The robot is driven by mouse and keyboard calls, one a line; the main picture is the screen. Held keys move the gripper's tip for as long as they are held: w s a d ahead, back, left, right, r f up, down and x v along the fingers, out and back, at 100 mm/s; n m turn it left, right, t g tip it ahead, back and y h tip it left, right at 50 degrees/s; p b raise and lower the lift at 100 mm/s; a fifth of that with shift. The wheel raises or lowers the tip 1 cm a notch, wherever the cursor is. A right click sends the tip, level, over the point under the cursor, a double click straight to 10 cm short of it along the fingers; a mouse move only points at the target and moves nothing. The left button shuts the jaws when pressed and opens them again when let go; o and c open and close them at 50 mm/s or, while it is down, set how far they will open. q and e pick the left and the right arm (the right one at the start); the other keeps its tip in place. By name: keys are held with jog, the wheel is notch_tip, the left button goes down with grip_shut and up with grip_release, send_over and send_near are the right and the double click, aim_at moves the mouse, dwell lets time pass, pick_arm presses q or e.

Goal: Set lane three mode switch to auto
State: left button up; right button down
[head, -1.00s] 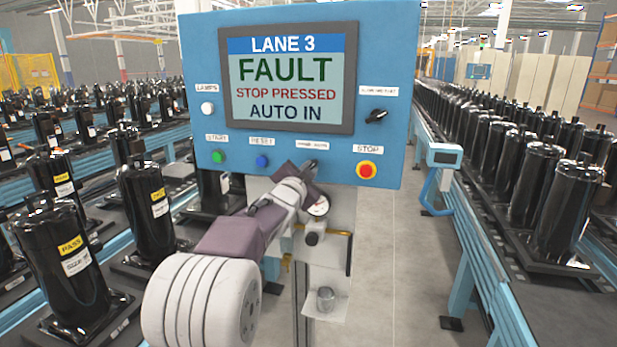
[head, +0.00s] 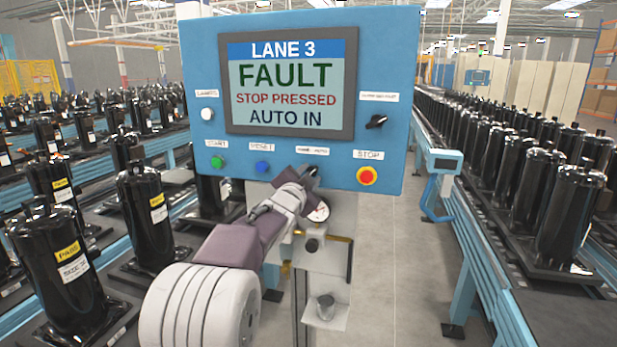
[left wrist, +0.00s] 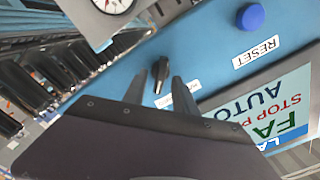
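The blue lane 3 panel (head: 390,60) stands in the middle of the head view. Its screen (head: 290,88) reads LANE 3, FAULT, STOP PRESSED, AUTO IN. The black mode switch (left wrist: 160,75) shows in the left wrist view between the tips of my left gripper (left wrist: 159,92). The two fingers are apart, one on each side of it, with gaps showing; I cannot tell how deep they reach. In the head view my left gripper (head: 308,174) is below the small label (head: 312,150) and largely hides the switch. My right gripper is not in view.
A green start button (head: 217,162), blue reset button (head: 262,166) and red stop button (head: 367,176) line the panel's lower edge. Another black selector (head: 376,122) is at right. A gauge (head: 320,212) hangs below. Conveyors with black compressors flank the panel.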

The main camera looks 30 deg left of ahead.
pick_arm(q)
jog(key=b+v, duration=0.1)
jog(key=v, duration=0.8)
